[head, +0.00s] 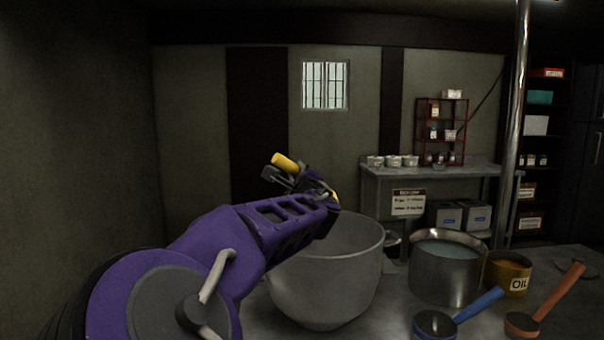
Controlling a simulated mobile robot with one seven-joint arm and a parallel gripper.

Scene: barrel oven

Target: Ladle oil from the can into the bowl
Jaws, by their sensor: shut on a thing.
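My gripper (283,174) is above the back left of the large grey bowl (322,285) and is shut on a yellow handle (286,161). The handle's end sticks out past the jaws to the upper left. The rest of the held thing is hidden behind my purple arm, so I cannot see a scoop or what is in it. The yellow-brown can (513,282) labelled OIL stands on the table at the right, open at the top. The bowl's inside is mostly hidden from this angle.
A metal pot (440,283) of pale liquid stands between bowl and can. A blue ladle (470,313) and an orange ladle (548,305) lie in front. A vertical metal pole (516,120) rises behind the can. A side table (440,170) stands at the back.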

